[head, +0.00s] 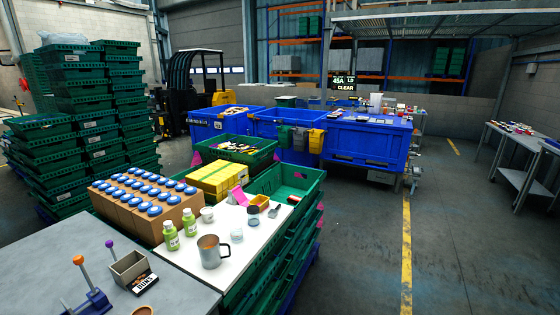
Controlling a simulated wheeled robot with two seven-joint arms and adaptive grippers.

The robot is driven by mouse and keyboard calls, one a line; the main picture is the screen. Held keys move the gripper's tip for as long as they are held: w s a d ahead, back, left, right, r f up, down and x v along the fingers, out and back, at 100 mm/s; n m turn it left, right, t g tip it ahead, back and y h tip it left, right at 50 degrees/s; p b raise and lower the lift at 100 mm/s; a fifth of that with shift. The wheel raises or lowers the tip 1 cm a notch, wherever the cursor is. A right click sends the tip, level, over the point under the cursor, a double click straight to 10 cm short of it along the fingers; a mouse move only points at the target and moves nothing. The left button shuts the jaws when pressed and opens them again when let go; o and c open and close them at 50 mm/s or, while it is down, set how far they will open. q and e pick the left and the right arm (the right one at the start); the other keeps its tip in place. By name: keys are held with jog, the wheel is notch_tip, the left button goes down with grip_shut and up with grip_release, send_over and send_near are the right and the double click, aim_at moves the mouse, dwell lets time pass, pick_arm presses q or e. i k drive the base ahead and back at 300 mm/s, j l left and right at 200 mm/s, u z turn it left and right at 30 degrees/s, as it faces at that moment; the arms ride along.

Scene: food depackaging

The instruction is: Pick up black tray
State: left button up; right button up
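I cannot make out a black tray for certain in the head view. Small dark items lie on the white board (217,271), among them a round dark piece (253,209) beside a small yellow-orange container (260,200). An open green crate (262,182) behind the board holds a small red and dark item near its right side. Another green crate (222,143) further back holds mixed packages. Neither of my grippers is in view.
Brown cartons with blue lids (150,200), green bottles (171,236) and a metal mug (211,251) crowd the near surface. Tall green crate stacks (120,100) stand left. Blue bins (285,125) stand behind. The floor (370,240) to the right is clear.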

aim_at(139, 286)
jog(key=u, duration=1.4)
